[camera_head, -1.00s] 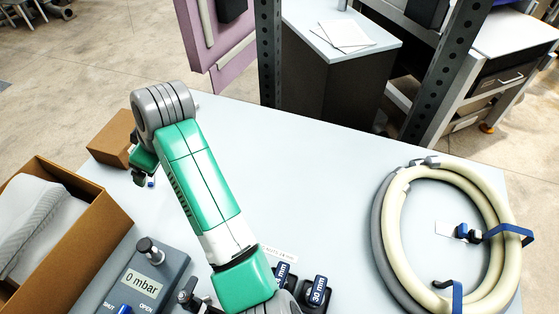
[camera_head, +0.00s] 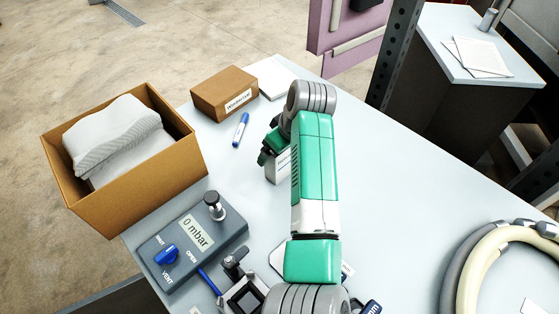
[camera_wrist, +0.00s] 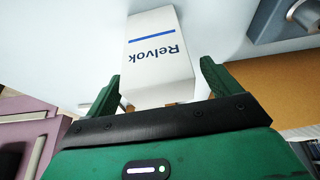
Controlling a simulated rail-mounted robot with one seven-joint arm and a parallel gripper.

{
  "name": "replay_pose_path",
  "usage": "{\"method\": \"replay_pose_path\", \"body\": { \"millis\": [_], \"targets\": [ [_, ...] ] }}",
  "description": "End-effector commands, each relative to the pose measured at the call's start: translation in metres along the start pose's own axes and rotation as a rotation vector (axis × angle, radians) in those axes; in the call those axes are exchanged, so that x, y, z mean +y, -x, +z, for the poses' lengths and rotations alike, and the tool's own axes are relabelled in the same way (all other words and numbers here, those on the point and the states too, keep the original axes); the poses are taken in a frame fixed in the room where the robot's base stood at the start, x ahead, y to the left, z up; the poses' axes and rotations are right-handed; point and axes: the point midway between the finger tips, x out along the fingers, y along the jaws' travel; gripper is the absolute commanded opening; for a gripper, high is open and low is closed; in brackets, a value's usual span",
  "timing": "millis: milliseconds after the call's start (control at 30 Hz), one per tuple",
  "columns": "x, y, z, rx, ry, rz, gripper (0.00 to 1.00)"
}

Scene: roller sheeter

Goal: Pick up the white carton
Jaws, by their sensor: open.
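The white carton (camera_wrist: 158,50), with a blue stripe and the word "Relvok", lies between the two green fingers of my gripper (camera_wrist: 158,85) in the wrist view. The gripper is open. My arm hides the rest of the carton there.
A brown labelled box (camera_head: 224,93) and a blue-capped marker (camera_head: 241,130) lie nearby. An open cardboard box (camera_head: 178,181) with grey cloth stands left, and a grey gauge unit (camera_head: 166,258) showing "0 mbar" is in front. Coiled hose (camera_head: 475,262) lies at right.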

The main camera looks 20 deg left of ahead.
Motion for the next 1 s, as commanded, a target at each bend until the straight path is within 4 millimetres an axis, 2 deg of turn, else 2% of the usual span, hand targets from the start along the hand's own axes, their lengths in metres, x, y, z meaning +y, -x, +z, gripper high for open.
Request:
{"method": "replay_pose_path", "body": {
  "millis": [200,500,767,867,1000],
  "targets": [
    [0.0,-0.001,0.0,0.001,0.0,0.001,0.89],
    [0.0,-0.001,-0.001,0.001,0.0,0.001,0.36],
    [0.0,0.002,-0.002,0.001,0.001,0.002,0.36],
    [0.0,0.01,-0.005,0.001,0.001,0.002,0.36],
    [0.001,0.032,-0.015,0.003,0.003,0.003,0.36]
  ]
}}
